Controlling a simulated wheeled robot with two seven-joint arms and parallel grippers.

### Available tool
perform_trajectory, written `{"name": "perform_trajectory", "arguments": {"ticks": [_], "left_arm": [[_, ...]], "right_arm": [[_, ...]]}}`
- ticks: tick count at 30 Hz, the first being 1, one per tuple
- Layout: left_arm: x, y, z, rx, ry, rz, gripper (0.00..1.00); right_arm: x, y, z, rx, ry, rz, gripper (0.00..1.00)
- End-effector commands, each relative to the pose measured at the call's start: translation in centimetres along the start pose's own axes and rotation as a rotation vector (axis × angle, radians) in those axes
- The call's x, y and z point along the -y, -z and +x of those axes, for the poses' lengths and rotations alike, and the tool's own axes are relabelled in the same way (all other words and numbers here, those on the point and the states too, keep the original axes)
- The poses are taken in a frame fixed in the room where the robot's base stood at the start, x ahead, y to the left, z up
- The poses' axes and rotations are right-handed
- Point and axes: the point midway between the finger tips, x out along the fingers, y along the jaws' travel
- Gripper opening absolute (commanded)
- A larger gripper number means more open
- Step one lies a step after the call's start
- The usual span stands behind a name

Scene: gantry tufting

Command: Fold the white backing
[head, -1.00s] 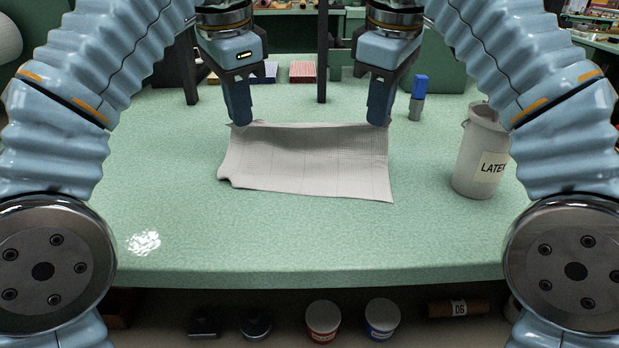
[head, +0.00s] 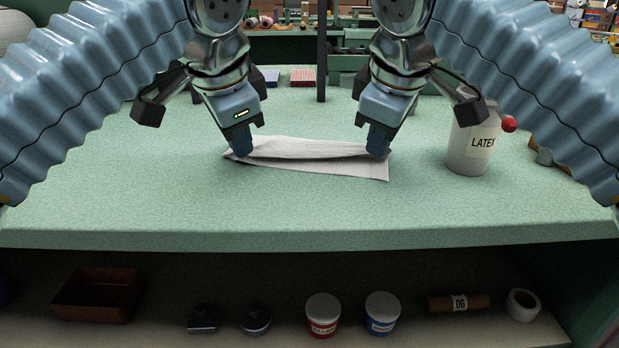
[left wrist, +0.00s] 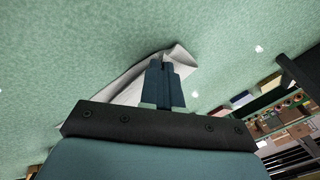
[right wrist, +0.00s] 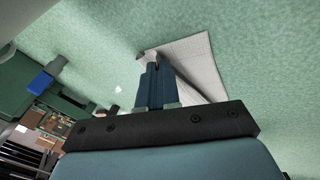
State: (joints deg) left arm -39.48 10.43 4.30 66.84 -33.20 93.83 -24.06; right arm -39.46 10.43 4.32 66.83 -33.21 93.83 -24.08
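The white backing (head: 310,164) lies on the green table, its far part brought over toward the near edge in a loose, raised fold. My left gripper (head: 241,150) is at its left corner, fingers together with cloth pinched at the tips; the cloth shows beside these fingers in the left wrist view (left wrist: 128,95). My right gripper (head: 378,150) is at the right corner, fingers together on the cloth, which also shows in the right wrist view (right wrist: 195,62). The underside of the fold is hidden.
A grey LATEX bucket (head: 470,145) stands right of the backing, with a red ball (head: 509,124) beside it. A dark post (head: 321,60) rises behind. The table (head: 300,210) is clear in front and at left. A shelf below holds two lidded jars (head: 322,313) and other items.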

Motion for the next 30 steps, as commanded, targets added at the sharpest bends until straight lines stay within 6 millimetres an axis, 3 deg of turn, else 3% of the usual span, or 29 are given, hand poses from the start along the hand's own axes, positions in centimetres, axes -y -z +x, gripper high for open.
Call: {"name": "perform_trajectory", "arguments": {"ticks": [11,12,20,26,30], "left_arm": [[0.1,-0.3,0.2,-0.008,0.027,-0.005,0.00],[0.1,-0.3,0.2,-0.008,0.027,-0.005,0.08],[0.0,-0.2,0.2,-0.011,0.024,-0.002,0.47],[-0.1,-0.1,0.2,-0.012,0.022,0.001,0.47],[-0.1,0.1,-1.2,-0.015,0.022,0.002,0.47]], "right_arm": [[-0.1,-0.3,0.2,-0.007,-0.027,0.005,0.00],[-0.1,-0.3,0.2,-0.007,-0.026,0.005,0.08],[0.0,-0.2,0.2,-0.010,-0.023,0.001,0.47],[0.2,-0.1,0.3,-0.009,-0.021,-0.001,0.47],[0.1,0.1,-1.1,-0.012,-0.021,-0.002,0.47]]}}
